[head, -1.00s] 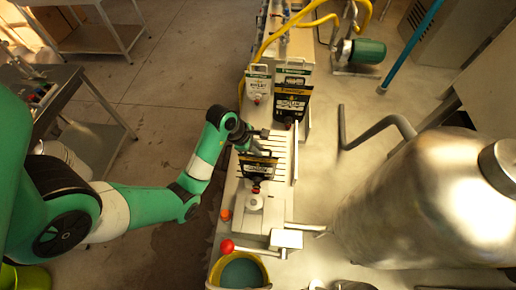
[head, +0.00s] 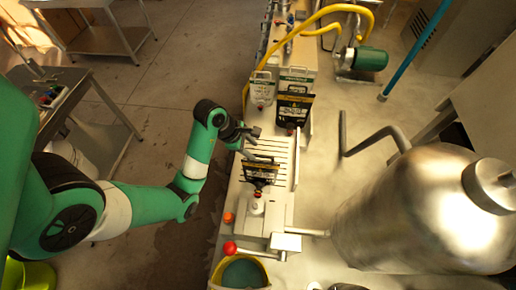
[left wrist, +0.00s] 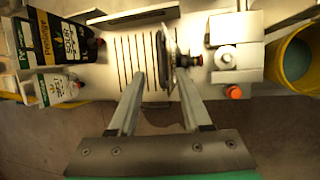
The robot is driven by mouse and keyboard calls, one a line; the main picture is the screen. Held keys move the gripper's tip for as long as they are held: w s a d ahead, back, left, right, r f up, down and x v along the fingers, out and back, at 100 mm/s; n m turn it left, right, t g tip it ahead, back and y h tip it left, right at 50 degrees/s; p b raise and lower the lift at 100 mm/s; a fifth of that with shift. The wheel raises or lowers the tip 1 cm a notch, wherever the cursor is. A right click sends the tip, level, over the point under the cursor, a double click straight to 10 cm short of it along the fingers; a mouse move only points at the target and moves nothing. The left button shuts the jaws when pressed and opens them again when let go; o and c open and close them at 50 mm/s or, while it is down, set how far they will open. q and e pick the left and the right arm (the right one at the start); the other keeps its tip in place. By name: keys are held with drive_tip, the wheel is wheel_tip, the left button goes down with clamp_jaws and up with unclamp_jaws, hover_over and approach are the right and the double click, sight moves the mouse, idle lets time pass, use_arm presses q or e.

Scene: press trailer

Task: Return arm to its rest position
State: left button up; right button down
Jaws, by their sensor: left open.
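The pouch stands on the slatted metal filling bench (head: 282,152) beside the filler nozzle (head: 257,205). In the left wrist view the two fingers are apart with open space between them (left wrist: 162,84). The pouch shows edge-on (left wrist: 168,58) near and beyond the fingertips; I cannot tell whether it touches them. My right gripper is out of view.
Two standing pouches, one white (head: 261,92) and one black (head: 293,106), are at the bench's far end. A steel tank (head: 400,215) stands right. Open floor (head: 190,70) lies left.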

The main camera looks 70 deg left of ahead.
use_arm(q)
drive_tip(key=p+v, duration=0.2)
drive_tip(key=v, duration=0.2)
drive_tip(key=shift+p, duration=0.35)
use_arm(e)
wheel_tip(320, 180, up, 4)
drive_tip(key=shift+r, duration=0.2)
use_arm(q)
drive_tip(key=shift+w, duration=0.1)
